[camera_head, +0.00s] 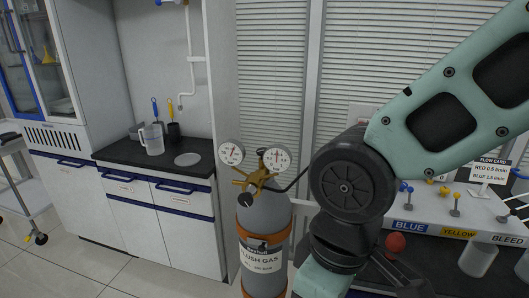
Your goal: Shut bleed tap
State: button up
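The white label reading BLEED (508,239) is at the lower right, on the front of a pale panel. A tap with a pale handle (519,174) shows at the right edge above that label; it is partly cut off by the frame, so I cannot tell whether it is open or shut. A blue tap (405,188) stands above the BLUE label (409,226), and a yellow-topped tap (456,204) stands above the YELLOW label (458,233). My arm crosses the right half of the picture in front of the panel and bends down past the lower edge.
A flush gas cylinder (264,245) with two gauges stands left of my arm.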

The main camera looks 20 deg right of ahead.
aim_at(514, 212)
jog(key=z, duration=1.7)
